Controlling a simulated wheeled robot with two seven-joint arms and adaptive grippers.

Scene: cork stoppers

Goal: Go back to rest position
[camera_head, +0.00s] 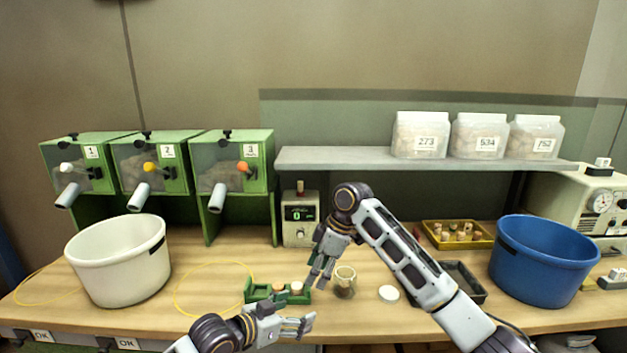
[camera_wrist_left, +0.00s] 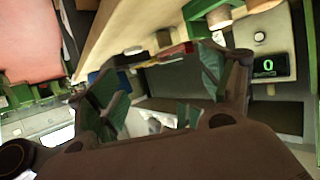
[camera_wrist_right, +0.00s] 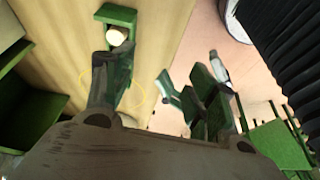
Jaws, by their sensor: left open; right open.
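My left gripper (camera_head: 300,326) is low at the table's front edge, just in front of the green stopper holder (camera_head: 262,291), open with nothing between its fingers. It also shows in the left wrist view (camera_wrist_left: 158,112), fingers spread. My right gripper (camera_head: 321,279) hangs fingers down over the table, between the green holder and a glass jar (camera_head: 345,285) with brownish contents. In the right wrist view the right gripper (camera_wrist_right: 160,95) is open and empty.
A white tub (camera_head: 118,262) stands left, a blue tub (camera_head: 543,262) right. A scale with a green display (camera_head: 300,216) stands behind the right gripper. A yellow tray of stoppers (camera_head: 458,234), a dark tray (camera_head: 463,272) and a white lid (camera_head: 389,293) lie right. Dispensers (camera_head: 152,165) line the back left.

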